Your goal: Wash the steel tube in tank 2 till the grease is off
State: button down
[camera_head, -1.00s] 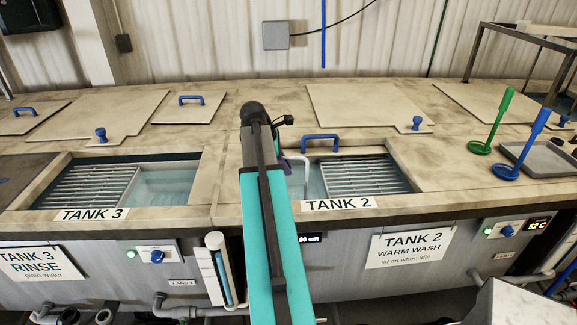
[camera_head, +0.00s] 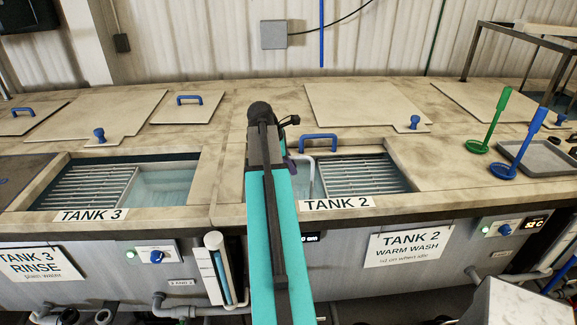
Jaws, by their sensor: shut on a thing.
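Tank 2 (camera_head: 335,203) is open at the middle right, with a slatted grating (camera_head: 362,178) over the right of its opening and a strip of bluish water at the left. My gripper (camera_head: 291,164) is at the opening's left back, mostly hidden behind my teal arm; a small purple part shows. A pale, bent steel tube (camera_head: 310,178) comes out from beside my gripper and runs down into the opening. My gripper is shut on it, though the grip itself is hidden. Grease on the tube is too small to tell.
Tank 3 (camera_head: 90,215) is open at the left with water and a grating. A blue handle (camera_head: 318,136) stands behind tank 2. Lids (camera_head: 350,108) lie on the back deck. A green ladle (camera_head: 490,125), a blue ladle (camera_head: 525,145) and a grey tray (camera_head: 545,158) are at the right.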

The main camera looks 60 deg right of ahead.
jog(key=shift+r, duration=0.1)
jog(key=shift+r+p, duration=1)
jog(key=shift+r, duration=0.6)
notch_tip(320, 180, up, 19)
send_over(291, 157)
jog(key=d, duration=0.1)
jog(key=shift+w+f, duration=0.1)
jog(key=shift+w, duration=0.2)
dwell(0.3)
jog(key=s+a, duration=0.1)
jog(key=a, duration=0.1)
jog(key=s+a+f, duration=0.1)
jog(key=s+a, duration=0.1)
dwell(0.7)
jog(key=shift+s+d, duration=0.1)
dwell(0.5)
